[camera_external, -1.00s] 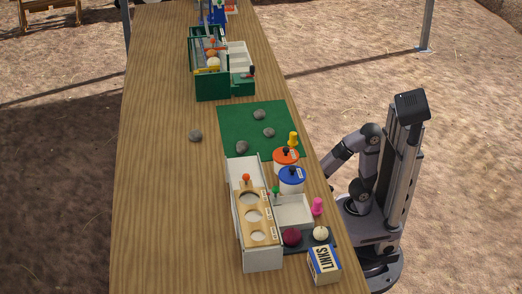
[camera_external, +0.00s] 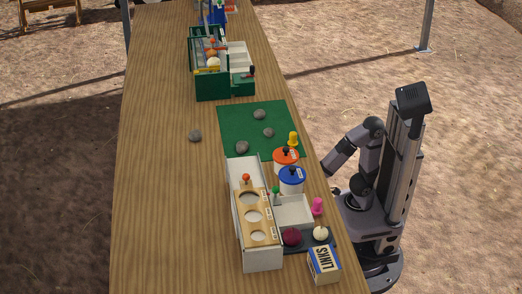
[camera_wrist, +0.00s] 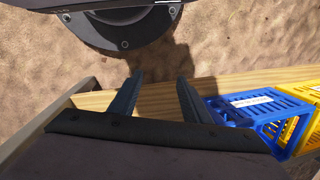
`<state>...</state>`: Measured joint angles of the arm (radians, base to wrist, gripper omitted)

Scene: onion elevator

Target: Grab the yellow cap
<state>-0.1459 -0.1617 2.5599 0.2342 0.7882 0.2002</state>
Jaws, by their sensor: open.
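A small upright yellow piece (camera_external: 293,139), which looks like the yellow cap, stands at the table's right side, just behind the orange-lidded white jar (camera_external: 286,157). It does not show in the wrist view. My gripper (camera_wrist: 158,85) is open and empty in the wrist view, with its two dark fingers apart over the wooden table edge and the sandy ground. In the external view my arm bends down beside the table's right edge, apart from the yellow piece; the fingers cannot be made out there.
A blue-lidded jar (camera_external: 291,178), a white box with a holed wooden top (camera_external: 255,257) and a pink piece (camera_external: 317,206) stand nearby. A green mat (camera_external: 235,122) with stones lies behind. A blue crate (camera_wrist: 240,112) and a yellow crate (camera_wrist: 300,92) show right in the wrist view.

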